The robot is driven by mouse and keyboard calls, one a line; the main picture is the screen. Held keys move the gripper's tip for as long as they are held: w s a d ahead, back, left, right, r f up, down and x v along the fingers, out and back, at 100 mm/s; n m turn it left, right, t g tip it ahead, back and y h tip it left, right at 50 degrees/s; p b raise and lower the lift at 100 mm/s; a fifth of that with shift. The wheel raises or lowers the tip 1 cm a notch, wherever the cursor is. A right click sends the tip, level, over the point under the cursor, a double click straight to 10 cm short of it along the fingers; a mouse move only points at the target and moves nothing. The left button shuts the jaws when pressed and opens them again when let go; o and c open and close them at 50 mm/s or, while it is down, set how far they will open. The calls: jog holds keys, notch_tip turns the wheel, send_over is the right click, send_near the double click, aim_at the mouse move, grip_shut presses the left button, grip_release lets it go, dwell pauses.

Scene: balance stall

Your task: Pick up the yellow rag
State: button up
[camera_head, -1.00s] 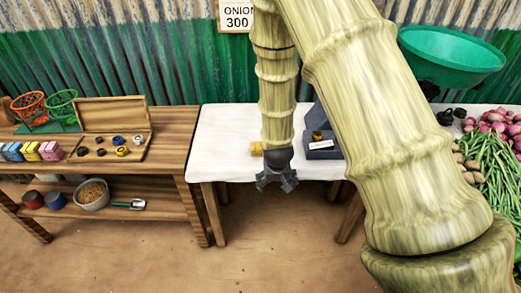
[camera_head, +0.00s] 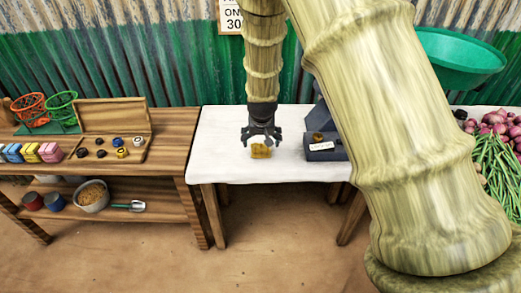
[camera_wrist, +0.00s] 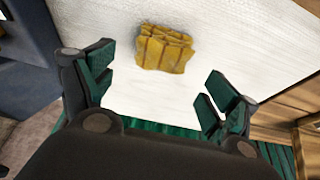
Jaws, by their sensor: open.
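The yellow rag (camera_head: 261,151) lies crumpled on the white-topped table (camera_head: 225,168), near the middle of its front part. In the wrist view the yellow rag (camera_wrist: 164,49) lies ahead of the fingertips, between their two lines, on the bare white top (camera_wrist: 110,20). My gripper (camera_head: 262,137) points down just above and behind the rag in the head view. Its fingers are apart and empty in the wrist view (camera_wrist: 158,92). Nothing shows between the fingers, and the rag appears clear of them.
A dark blue-grey box (camera_head: 325,151) stands right of the rag. A wooden shelf table (camera_head: 170,150) with a lidded wooden tray (camera_head: 135,147) adjoins on the left. Vegetables (camera_head: 490,150) and a green basin (camera_head: 450,60) are at the right. The white top left of the rag is bare.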

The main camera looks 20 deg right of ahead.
aim_at(261, 146)
jog(key=shift+p+x, duration=0.5)
jog(key=shift+x, duration=2.5)
jog(key=shift+a, duration=0.1)
jog(key=shift+s, duration=0.1)
jog(key=c, duration=1.1)
jog(key=shift+r, duration=0.9)
jog(key=shift+r+b, duration=0.45)
jog(key=shift+r, duration=0.5)
jog(key=s+a, duration=0.1)
jog(key=s, duration=0.4)
jog(key=s+a+b, duration=0.1)
jog(key=s, duration=0.4)
jog(key=s+a+r, duration=0.1)
jog(key=s, duration=0.4)
jog(key=shift+s+a+r+b, duration=0.15)
jog(key=shift+s+a+b, duration=0.1)
jog(key=shift+a+b, duration=0.15)
